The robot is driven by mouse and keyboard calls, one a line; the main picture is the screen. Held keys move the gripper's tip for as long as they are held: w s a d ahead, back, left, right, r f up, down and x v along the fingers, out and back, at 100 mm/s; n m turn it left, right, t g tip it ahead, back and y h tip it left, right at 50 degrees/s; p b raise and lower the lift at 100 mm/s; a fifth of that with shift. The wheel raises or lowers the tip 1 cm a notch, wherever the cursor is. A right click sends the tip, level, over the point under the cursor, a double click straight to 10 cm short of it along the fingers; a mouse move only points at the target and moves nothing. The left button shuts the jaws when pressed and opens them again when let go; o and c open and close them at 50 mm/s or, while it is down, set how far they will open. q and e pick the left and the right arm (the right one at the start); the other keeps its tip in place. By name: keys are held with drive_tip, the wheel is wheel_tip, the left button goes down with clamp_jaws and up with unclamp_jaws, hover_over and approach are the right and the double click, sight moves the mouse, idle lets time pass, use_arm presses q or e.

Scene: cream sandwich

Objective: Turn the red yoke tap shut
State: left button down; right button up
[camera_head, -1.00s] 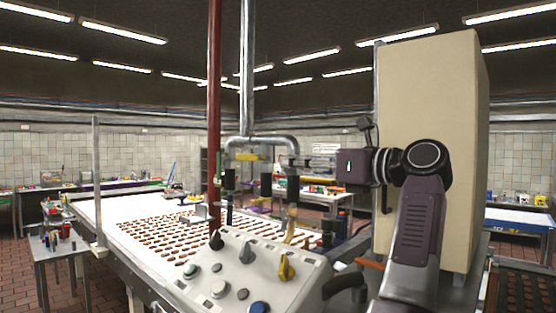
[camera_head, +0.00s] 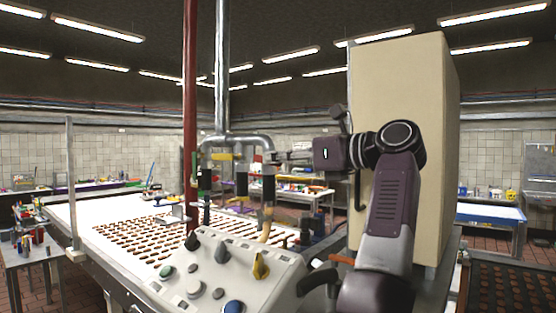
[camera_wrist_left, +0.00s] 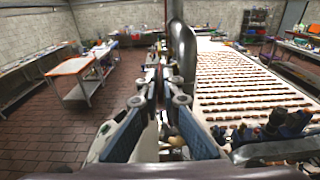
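My left gripper (camera_head: 284,157) reaches in beside the right downpipe of the steel pipe fork (camera_head: 238,141). In the left wrist view my left gripper (camera_wrist_left: 160,125) shows its two blue-padded fingers apart, with the grey vertical pipe (camera_wrist_left: 183,60) just beyond them. I see nothing clearly clamped between the pads. A yellow tap handle (camera_head: 222,156) sits on the left branch of the fork. The red yoke tap cannot be picked out clearly; the gripper fingers partly cover the right branch. My right gripper is in neither view.
A white control panel (camera_head: 215,262) with knobs stands in front of the pipes. A tall red pipe (camera_head: 190,90) rises at left. A conveyor (camera_head: 95,212) with rows of brown biscuits runs behind. A tall cream cabinet (camera_head: 405,85) stands close behind my arm.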

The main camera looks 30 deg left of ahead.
use_arm(q)
drive_tip(key=shift+a+r+h, duration=0.15)
drive_tip(key=shift+r+h, duration=0.1)
drive_tip(key=shift+h, duration=0.45)
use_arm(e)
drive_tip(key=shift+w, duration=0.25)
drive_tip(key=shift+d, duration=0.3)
use_arm(q)
drive_tip(key=c, duration=2.3)
unclamp_jaws()
drive_tip(key=shift+a+f, duration=0.1)
drive_tip(key=shift+o, duration=0.7)
drive_tip(key=shift+a, duration=0.4)
drive_tip(key=shift+d, duration=0.5)
drive_tip(key=v, duration=0.6)
drive_tip(key=shift+d, duration=0.2)
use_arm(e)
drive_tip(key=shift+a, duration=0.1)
